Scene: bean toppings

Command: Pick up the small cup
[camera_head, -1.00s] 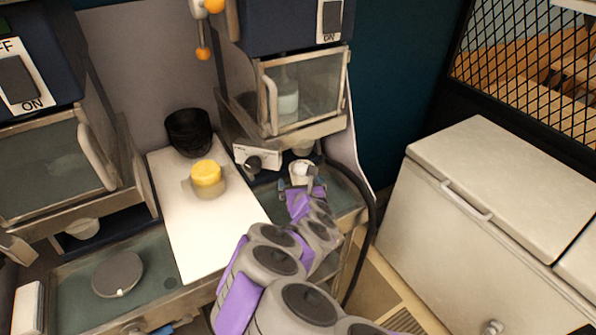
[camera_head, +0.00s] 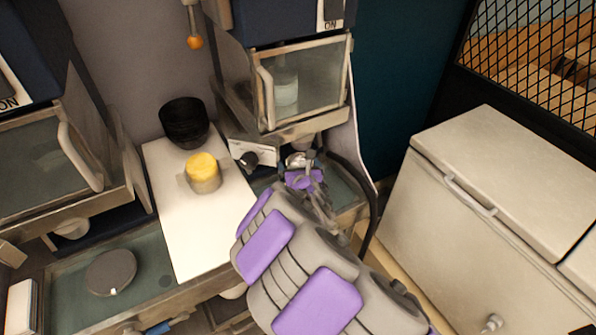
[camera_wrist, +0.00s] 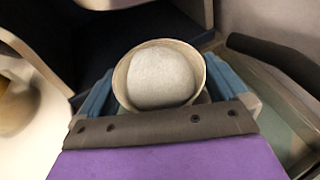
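The small cup (camera_wrist: 160,110) has a pale rim and is filled to a dome with something whitish grey. In the wrist view it sits upright between the blue fingers of my gripper (camera_wrist: 162,92), which lie close against both its sides. My gripper looks shut on it. In the head view my gripper (camera_head: 302,168) is at the front of the right dispenser, low by its base, and mostly hides the cup.
The right dispenser (camera_head: 305,85) stands just behind. A white board (camera_head: 205,235) at left holds a yellow-topped cup (camera_head: 203,172) and black bowls (camera_head: 184,122). A black hose (camera_head: 368,200) curves close on the right. A white chest (camera_head: 430,215) stands farther right.

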